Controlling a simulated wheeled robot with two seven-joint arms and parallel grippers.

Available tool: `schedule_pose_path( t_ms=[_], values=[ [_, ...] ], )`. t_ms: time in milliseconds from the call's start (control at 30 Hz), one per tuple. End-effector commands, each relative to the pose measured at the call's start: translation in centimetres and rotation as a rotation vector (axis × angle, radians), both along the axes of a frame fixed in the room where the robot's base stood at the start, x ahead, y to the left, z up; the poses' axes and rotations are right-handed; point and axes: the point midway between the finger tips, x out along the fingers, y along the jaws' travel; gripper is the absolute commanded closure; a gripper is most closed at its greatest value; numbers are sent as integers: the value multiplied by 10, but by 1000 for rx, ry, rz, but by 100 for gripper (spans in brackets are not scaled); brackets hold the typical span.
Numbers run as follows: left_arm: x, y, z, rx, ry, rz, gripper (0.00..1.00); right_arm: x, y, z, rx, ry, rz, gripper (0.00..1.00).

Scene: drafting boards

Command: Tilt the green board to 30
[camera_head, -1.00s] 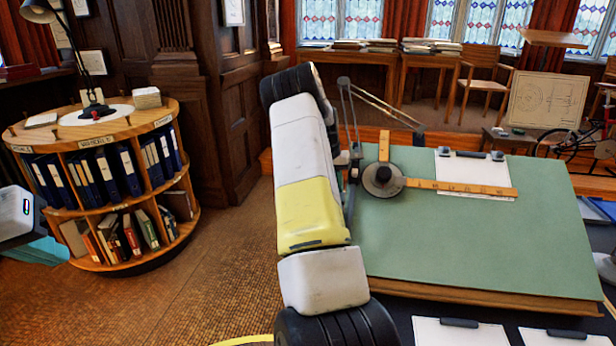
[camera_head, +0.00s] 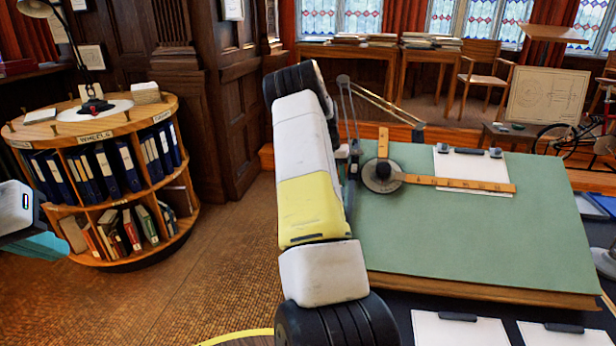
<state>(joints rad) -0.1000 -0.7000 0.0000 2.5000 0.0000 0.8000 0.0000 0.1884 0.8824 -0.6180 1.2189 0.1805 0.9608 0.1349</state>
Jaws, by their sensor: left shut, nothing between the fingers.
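The green drafting board (camera_head: 480,233) is at the right in the head view, tilted at a shallow slope with its wooden front edge lower. I cannot read its angle. A drafting arm with a round dark head (camera_head: 382,175) and wooden rulers lies on it, beside a clipped white sheet (camera_head: 470,168). My left arm reaches up along the board's left side and covers part of that edge. My left gripper (camera_head: 351,166) is at the board's left edge, mostly hidden behind the arm, and is shut and empty. I cannot tell whether it touches the board. My right gripper is not in view.
A round bookcase (camera_head: 100,258) with binders and a lamp stands at the left. Clipped white sheets (camera_head: 458,330) lie on the dark surface in front of the board. Tables and a chair (camera_head: 483,82) stand behind. Floor between the bookcase and my arm is clear.

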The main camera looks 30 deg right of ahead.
Motion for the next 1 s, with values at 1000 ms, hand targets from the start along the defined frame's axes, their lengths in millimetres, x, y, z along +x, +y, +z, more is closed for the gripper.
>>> schedule_pose_path(
  t_ms=[1000],
  values=[
    [0, 0, 0, 0, 0, 0, 100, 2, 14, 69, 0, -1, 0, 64]
  ],
)
